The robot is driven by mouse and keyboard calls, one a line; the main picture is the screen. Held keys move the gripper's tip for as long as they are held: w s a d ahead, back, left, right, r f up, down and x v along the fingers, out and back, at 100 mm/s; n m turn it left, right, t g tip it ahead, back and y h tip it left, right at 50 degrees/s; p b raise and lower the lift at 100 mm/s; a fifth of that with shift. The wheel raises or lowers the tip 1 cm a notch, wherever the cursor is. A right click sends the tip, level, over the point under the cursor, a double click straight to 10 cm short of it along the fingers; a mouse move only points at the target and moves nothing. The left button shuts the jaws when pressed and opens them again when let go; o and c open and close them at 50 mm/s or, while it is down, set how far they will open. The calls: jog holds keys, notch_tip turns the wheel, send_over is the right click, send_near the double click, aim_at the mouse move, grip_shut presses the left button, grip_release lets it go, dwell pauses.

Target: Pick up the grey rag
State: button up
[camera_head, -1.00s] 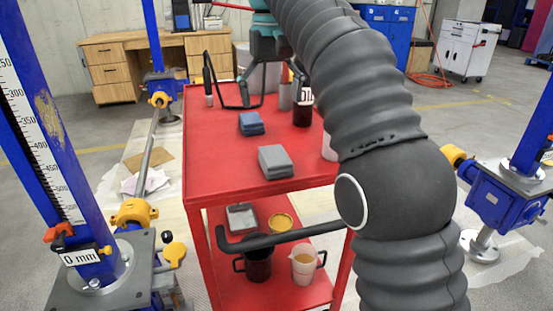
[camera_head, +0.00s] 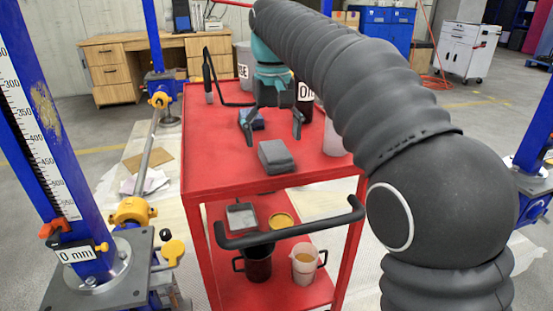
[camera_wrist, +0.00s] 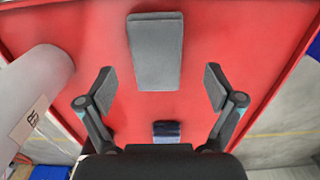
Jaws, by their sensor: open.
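The grey rag (camera_head: 275,157) is a folded block lying on the red top of the cart, near its front edge. In the wrist view the grey rag (camera_wrist: 155,50) lies ahead of and between the fingertips, nearer the top of the picture. My gripper (camera_head: 273,137) hangs over the cart top just behind the rag, pointing down, fingers spread. In the wrist view my gripper (camera_wrist: 160,88) is open with nothing between its fingers. A blue rag (camera_head: 254,120) lies behind, partly hidden by the gripper; it also shows in the wrist view (camera_wrist: 166,131).
The red cart (camera_head: 215,175) has a front handle (camera_head: 290,230) and a lower shelf with a black mug (camera_head: 257,262) and a pale jug (camera_head: 304,262). A dark can (camera_head: 304,106) and a white container (camera_head: 335,140) stand right of the gripper. Blue screw jacks flank the cart.

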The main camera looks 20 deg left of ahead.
aim_at(275, 149)
jog(key=shift+w+d+f+b, duration=0.15)
jog(key=shift+f+b, duration=0.25)
jog(key=shift+f, duration=1.55)
jog(key=shift+c, duration=0.4)
jog(key=c, duration=1.1)
jog(key=shift+r, duration=0.1)
jog(key=shift+r, duration=0.55)
notch_tip(275, 149, up, 3)
jog(key=shift+r+p, duration=0.1)
jog(key=shift+p, duration=0.6)
jog(key=s+d+r, duration=0.2)
jog(key=d, duration=0.1)
jog(key=s+d+r, duration=0.2)
jog(key=s, duration=0.1)
jog(key=s+d+r, duration=0.2)
jog(key=s+d, duration=0.1)
jog(key=shift+d+r, duration=0.3)
